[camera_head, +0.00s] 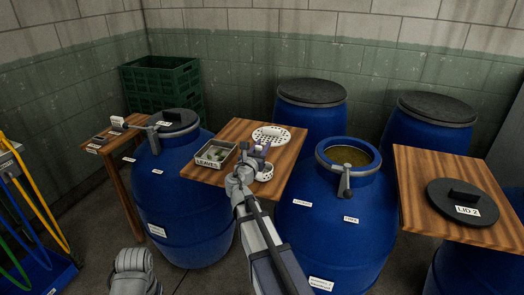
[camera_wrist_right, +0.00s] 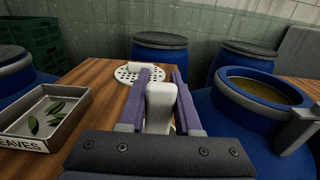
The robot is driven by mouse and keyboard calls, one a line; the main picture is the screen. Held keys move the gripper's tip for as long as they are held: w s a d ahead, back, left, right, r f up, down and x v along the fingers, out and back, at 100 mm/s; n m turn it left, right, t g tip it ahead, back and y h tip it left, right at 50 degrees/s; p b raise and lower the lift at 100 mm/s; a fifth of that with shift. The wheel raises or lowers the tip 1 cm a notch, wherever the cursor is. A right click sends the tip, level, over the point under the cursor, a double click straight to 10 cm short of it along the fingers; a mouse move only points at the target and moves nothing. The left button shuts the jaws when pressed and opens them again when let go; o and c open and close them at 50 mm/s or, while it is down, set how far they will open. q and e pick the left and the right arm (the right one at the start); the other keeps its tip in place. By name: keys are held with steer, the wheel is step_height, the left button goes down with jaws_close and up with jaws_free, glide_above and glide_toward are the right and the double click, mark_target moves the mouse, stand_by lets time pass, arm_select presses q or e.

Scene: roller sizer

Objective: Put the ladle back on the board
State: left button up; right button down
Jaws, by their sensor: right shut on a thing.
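The wooden board (camera_head: 231,133) stands between two blue barrels. My right gripper (camera_head: 258,154) is over it, shut on a white piece that I take for the ladle. In the wrist view the white handle (camera_wrist_right: 160,105) stands between the purple fingers of that gripper (camera_wrist_right: 158,82). In the head view a white, holed part (camera_head: 265,173), likely the ladle's bowl, shows beside the gripper over the board's right part. I cannot tell whether it touches the board. The gripper hides part of it. My left gripper is not in view.
A LEAVES tray (camera_head: 216,153) sits at the board's left and a white holed plate (camera_head: 271,135) at its back. An open barrel (camera_head: 345,205) stands close on the right. LID 2 (camera_head: 463,201) lies on a right-hand table. A closed barrel (camera_head: 176,200) stands left.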

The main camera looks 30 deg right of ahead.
steer(key=shift+f, duration=0.2)
steer(key=c, duration=0.6)
jaws_free()
steer(key=shift+r, duration=0.1)
steer(key=v, duration=1.2)
steer(key=shift+r, duration=0.15)
